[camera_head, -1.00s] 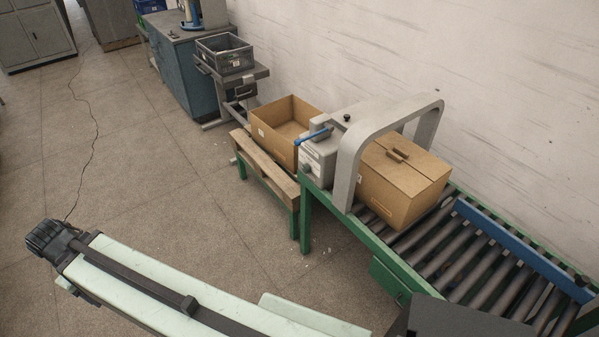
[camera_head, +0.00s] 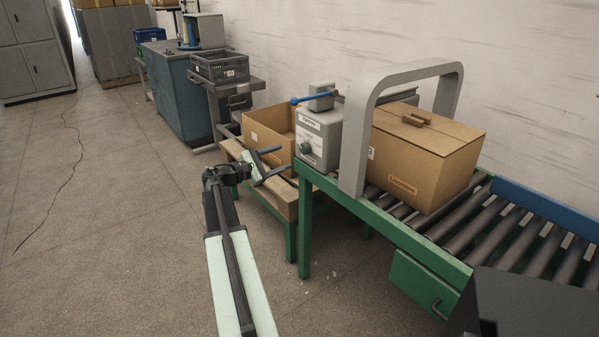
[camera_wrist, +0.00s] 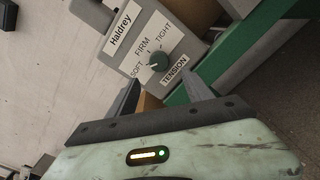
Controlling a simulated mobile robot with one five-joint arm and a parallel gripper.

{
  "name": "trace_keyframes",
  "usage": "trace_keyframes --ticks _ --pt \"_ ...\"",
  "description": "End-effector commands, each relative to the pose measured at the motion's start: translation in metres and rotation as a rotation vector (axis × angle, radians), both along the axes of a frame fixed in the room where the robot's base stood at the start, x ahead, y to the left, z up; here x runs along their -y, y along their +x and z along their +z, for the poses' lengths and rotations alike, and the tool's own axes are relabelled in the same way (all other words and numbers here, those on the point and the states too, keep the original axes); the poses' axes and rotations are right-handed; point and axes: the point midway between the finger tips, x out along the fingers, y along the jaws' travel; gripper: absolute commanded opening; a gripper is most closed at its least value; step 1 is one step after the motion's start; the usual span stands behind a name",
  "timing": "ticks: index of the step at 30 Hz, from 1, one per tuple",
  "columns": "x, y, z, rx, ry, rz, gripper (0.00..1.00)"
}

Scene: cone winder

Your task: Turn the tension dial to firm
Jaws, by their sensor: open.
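The tension dial is a small dark green knob (camera_wrist: 158,62) on the pale front panel of a grey unit, labelled SOFT, FIRM and TIGHT; it also shows in the head view (camera_head: 306,149). In the wrist view the panel appears tilted. I cannot tell for sure which label the knob points at. My gripper (camera_head: 281,158) is open and empty, just left of the panel in the head view. In the wrist view my gripper (camera_wrist: 161,88) has its fingers apart, with the dial beyond their tips, between them and not touched.
The grey unit (camera_head: 323,133) has a blue-handled lever (camera_head: 310,98) on top. A grey arch (camera_head: 352,145) and a closed carton (camera_head: 425,150) stand on the green-framed roller conveyor to the right. An open carton (camera_head: 262,124) sits behind my gripper. Floor at left is clear.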

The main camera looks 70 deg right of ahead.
Motion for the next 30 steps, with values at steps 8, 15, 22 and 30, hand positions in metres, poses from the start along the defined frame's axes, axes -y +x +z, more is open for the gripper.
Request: trace_keyframes --ticks 8,15,22,30 --pt "0.014 -0.011 0.003 -0.018 -0.006 -0.008 0.59" --pt "0.052 -0.035 0.002 -0.017 -0.006 -0.008 0.59" --pt "0.069 -0.046 0.002 -0.015 -0.005 -0.006 0.59" --pt "0.069 -0.047 0.002 -0.015 -0.005 -0.006 0.48"
